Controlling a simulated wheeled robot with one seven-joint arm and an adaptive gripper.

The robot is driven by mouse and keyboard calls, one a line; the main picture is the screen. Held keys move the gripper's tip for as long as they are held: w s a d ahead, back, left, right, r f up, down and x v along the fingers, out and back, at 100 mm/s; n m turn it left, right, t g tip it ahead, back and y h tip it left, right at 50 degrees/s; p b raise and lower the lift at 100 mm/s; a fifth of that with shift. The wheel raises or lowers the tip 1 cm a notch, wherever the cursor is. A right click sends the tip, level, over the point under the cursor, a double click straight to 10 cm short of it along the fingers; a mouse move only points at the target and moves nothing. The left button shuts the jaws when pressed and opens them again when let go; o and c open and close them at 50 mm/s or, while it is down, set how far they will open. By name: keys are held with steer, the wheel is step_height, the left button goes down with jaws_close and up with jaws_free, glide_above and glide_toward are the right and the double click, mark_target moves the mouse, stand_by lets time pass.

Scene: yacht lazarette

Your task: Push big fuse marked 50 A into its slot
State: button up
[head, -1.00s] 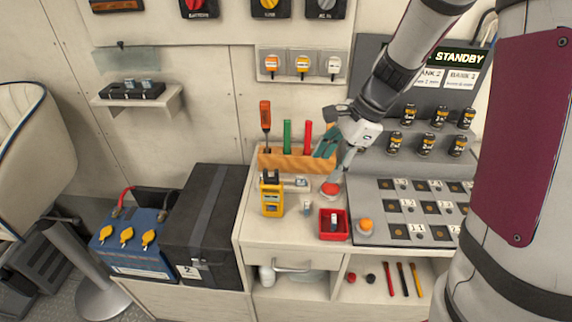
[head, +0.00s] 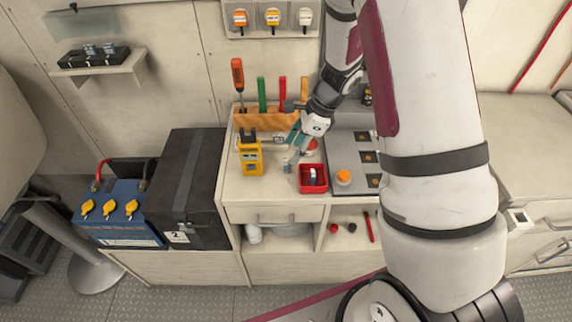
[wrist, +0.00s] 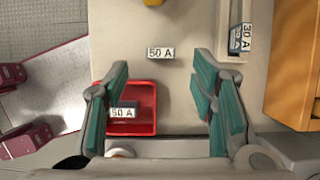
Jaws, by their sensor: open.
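My gripper (head: 300,146) is open and empty, with teal finger pads, above the bench near the red tray. In the wrist view its fingers (wrist: 160,92) stand wide apart. A small fuse marked 50 A (wrist: 160,53) lies on the bare bench beyond the fingertips; it also shows in the head view (head: 287,165). Another fuse marked 50 A (wrist: 123,113) lies in the red tray (wrist: 148,92), partly behind the left finger. On a shelf at the upper left, a black block (head: 93,59) carries two bluish pieces; whether it has a free slot is too small to tell.
A pale holder (wrist: 232,57) with a 30 A fuse (wrist: 240,38) lies before the orange tool rack (head: 262,120). A yellow meter (head: 250,157) stands left of the bench fuse. An orange button (head: 343,177) is right of the tray. My arm hides much of the panel.

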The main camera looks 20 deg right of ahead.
mark_target(287, 161)
steer(key=shift+p+x, duration=0.35)
steer(key=shift+x, duration=2.3)
steer(key=shift+a, duration=0.1)
steer(key=c, duration=1)
steer(key=shift+w+r, duration=0.1)
steer(key=shift+r, duration=0.1)
